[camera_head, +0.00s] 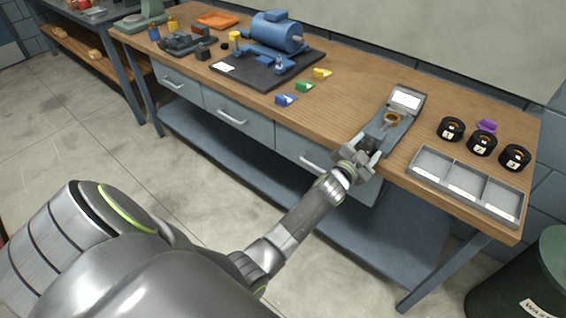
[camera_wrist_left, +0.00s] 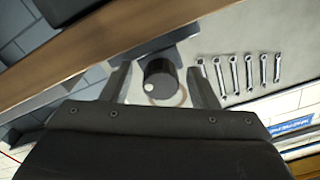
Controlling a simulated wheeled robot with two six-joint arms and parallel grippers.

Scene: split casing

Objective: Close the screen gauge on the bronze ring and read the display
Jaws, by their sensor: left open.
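The screen gauge (camera_head: 384,132) is a grey-blue device near the bench's front edge, with a tilted pale display (camera_head: 406,98) at its back. Any reading is too small to make out. The bronze ring (camera_head: 391,118) sits on the gauge in front of the display. My left gripper (camera_head: 366,158) is open at the gauge's front end. In the left wrist view, a dark round knob with a pale dot (camera_wrist_left: 160,78) shows between the open fingers (camera_wrist_left: 160,85). I cannot tell whether they touch it. A thin tan curve, perhaps the ring, shows beside it. My right gripper is out of view.
A grey three-compartment tray (camera_head: 464,187) stands right of the gauge. Several black round holders (camera_head: 482,143) and a purple piece (camera_head: 487,126) are behind it. Small coloured blocks (camera_head: 304,87) and a blue motor (camera_head: 277,35) are to the left. Bench between them and the gauge is clear.

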